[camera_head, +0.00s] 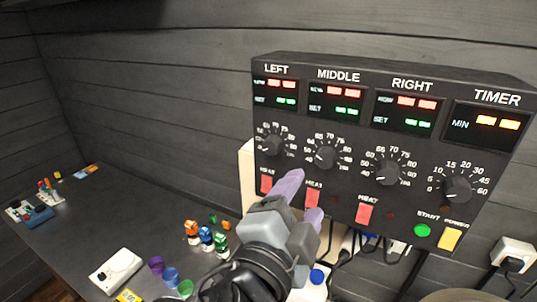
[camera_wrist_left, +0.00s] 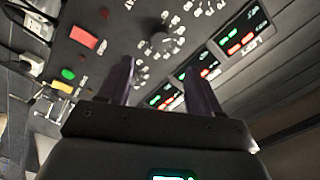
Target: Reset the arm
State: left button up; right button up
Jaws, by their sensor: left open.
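My left gripper (camera_head: 303,200) is in front of the lower left part of the black control panel (camera_head: 370,80), its purple fingers pointing up at the panel. The fingers are apart with nothing between them. They overlap the area near the left and middle red switches; whether they touch the panel I cannot tell. In the left wrist view the two dark purple fingers (camera_wrist_left: 152,88) stand apart before the panel's dials and displays. My right gripper is not in view.
A grey table (camera_head: 120,220) at the left holds several small toy-like figures (camera_head: 206,236), coloured cups (camera_head: 170,275) and a white device (camera_head: 117,271). A white bottle (camera_head: 313,285) stands behind my gripper. Cables hang below the panel, and a wall socket (camera_head: 512,254) is at the right.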

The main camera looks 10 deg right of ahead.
pick_arm(q)
jog(key=s+a+f+n+g+y+p, duration=0.1)
jog(key=a+f+n+g+y+p, duration=0.25)
jog(key=f, duration=0.95)
jog(key=s+a+f+n+g+y+p, duration=0.15)
jog(key=a+f+n, duration=0.35)
jog(key=f, duration=0.8)
jog(key=s+a+f+n+g+y+p, duration=0.2)
jog(key=s+a+f, duration=0.4)
jog(key=s+a, duration=0.3)
jog(key=s+a+f+n+g+y+p, duration=0.2)
jog(key=s+a+f+n, duration=0.4)
jog(key=a, duration=0.8)
jog(key=s+g+y, duration=0.1)
jog(key=s+g, duration=0.1)
jog(key=s, duration=0.1)
jog(key=shift+a+n+p, duration=0.25)
jog(key=shift+n+p, duration=0.05)
jog(key=shift+n, duration=0.05)
jog(key=shift+f, duration=0.1)
